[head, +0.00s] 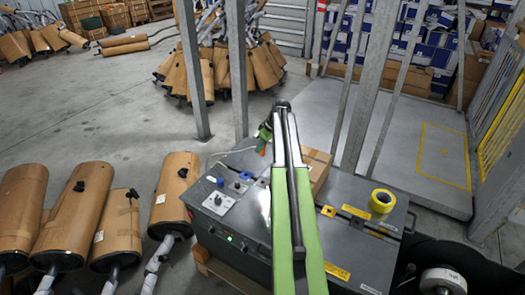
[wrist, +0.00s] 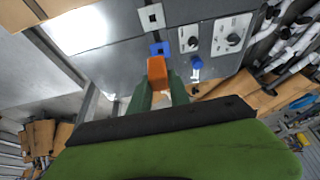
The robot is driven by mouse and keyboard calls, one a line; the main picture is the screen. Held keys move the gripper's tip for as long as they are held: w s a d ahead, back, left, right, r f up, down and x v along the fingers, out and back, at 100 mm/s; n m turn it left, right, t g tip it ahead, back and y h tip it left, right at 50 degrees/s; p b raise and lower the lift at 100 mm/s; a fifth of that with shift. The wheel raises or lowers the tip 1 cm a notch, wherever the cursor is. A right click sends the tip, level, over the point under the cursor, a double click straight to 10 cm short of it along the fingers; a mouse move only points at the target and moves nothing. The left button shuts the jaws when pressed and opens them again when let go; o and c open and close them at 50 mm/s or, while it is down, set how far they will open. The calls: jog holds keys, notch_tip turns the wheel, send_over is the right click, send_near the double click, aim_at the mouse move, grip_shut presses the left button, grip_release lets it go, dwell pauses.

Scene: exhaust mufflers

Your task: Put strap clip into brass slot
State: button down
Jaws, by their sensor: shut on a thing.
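The strap clip is a small orange block (wrist: 157,72). My gripper (wrist: 158,92) is shut on it, one green finger on each side, and its front end sticks out past the fingertips. In the head view the orange clip (head: 262,148) and my gripper (head: 265,133) show above the far left part of a dark grey machine (head: 375,262). A yellow-brown square with a dark centre (head: 328,211), which looks like the brass slot, lies on the machine top, right of my arm. In the wrist view a blue slot (wrist: 159,49) lies just beyond the clip, and a pale slot (wrist: 151,17) farther on.
A cardboard box (head: 317,168) stands on the machine, with a yellow tape roll (head: 382,201) to its right. A control panel with knobs (head: 229,197) is at the left. Metal posts (head: 368,90) rise behind. Cardboard-wrapped mufflers (head: 75,212) stand at the left.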

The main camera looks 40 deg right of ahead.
jog(key=s+d, duration=0.5)
jog(key=s, duration=1)
jog(key=s+d, duration=0.4)
jog(key=s, duration=1)
jog(key=s+d+f+b, duration=0.1)
jog(key=s+f+b, duration=0.3)
jog(key=f+b, duration=0.8)
jog(key=shift+s+d, duration=0.2)
jog(key=shift+s, duration=0.1)
jog(key=shift+r, duration=0.1)
jog(key=f+b, duration=0.4)
jog(key=f, duration=0.1)
jog(key=shift+s+b, duration=0.2)
jog(key=shift+b, duration=0.2)
jog(key=shift+f+b, duration=0.4)
jog(key=shift+b, duration=0.05)
dwell(0.4)
